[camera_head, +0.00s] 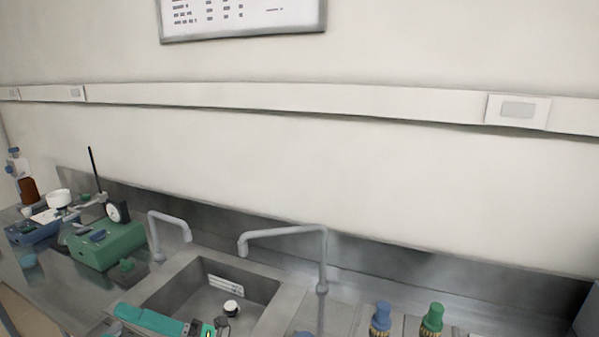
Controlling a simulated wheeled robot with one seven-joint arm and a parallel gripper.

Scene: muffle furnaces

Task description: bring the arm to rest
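A teal bar (150,320) with a dark end and a small green light shows at the bottom edge, in front of the sink.
A steel sink (172,292) with two grey taps (322,262) is set in the bench. A green instrument (106,245) and a blue one (35,230) stand at left. A blue-capped bottle (381,318) and a green-capped bottle (432,318) stand at lower right. A wall lies behind.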

